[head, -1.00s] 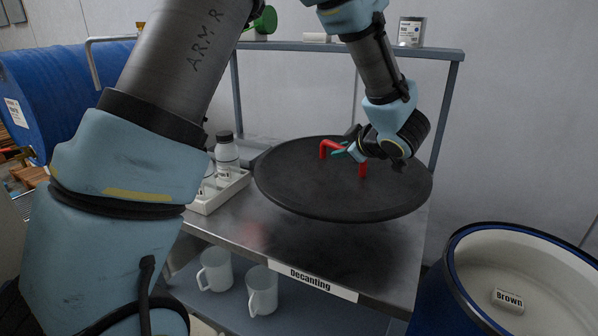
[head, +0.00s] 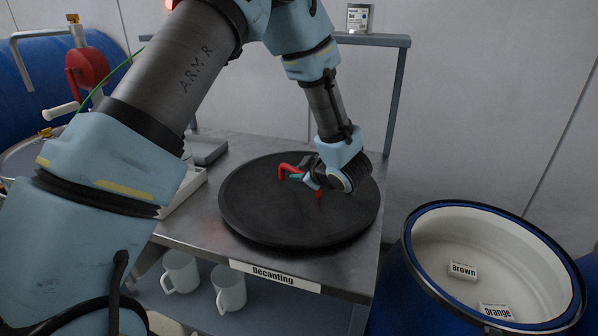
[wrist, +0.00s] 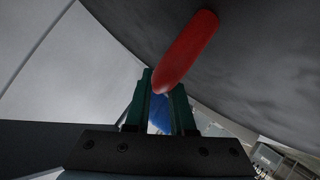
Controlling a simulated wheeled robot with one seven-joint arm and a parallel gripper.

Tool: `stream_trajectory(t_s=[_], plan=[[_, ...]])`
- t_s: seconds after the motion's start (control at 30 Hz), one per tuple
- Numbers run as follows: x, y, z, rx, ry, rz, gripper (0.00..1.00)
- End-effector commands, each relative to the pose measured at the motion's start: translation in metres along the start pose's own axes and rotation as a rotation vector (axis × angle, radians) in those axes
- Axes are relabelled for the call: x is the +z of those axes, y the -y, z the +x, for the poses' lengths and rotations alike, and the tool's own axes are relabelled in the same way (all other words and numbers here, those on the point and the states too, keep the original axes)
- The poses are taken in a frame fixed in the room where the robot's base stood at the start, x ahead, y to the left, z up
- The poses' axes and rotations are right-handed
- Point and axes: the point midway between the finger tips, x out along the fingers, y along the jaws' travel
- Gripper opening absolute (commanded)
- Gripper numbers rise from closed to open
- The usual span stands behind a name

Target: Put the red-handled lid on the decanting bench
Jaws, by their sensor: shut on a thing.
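The lid (head: 262,215) is a large round dark disc with a red bar handle (head: 287,168). It lies level over the steel top of the decanting bench (head: 352,264), whose front edge bears the label "Decanting". It is very close to the top, with a dark shadow under its front edge; I cannot tell whether it touches. My gripper (head: 304,178) is shut on the red handle. In the wrist view the green fingers (wrist: 159,100) meet the red handle (wrist: 187,48), with the lid's dark surface behind; the grip itself is partly hidden.
A light tray (head: 186,188) stands left of the lid, partly hidden by my arm. A shelf rail (head: 385,40) with a can (head: 359,18) runs behind. Two mugs (head: 229,289) stand on the lower shelf. An open blue drum (head: 409,262) with "Brown" and "Orange" labels stands right.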

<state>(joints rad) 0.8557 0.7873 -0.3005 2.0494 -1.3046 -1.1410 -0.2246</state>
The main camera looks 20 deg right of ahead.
Motion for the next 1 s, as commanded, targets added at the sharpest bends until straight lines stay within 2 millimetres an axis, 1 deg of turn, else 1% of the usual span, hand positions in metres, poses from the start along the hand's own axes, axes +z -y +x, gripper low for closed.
stream_trajectory(t_s=[0.37, 0.4, 0.63, 0.67, 0.9, 1.0], plan=[[0.0021, 0.0012, 0.0020, 0.002, -0.002, -0.002, 0.00], [0.0025, 0.0020, 0.0020, 0.000, -0.001, -0.001, 0.24], [0.0022, 0.0017, 0.0017, 0.000, 0.000, 0.000, 0.50], [0.0022, 0.0017, 0.0017, 0.000, 0.000, 0.000, 0.52], [0.0014, 0.0011, 0.0012, 0.000, 0.000, -0.001, 0.52], [0.0003, -0.0004, -0.0030, 0.001, 0.001, 0.000, 0.52]])
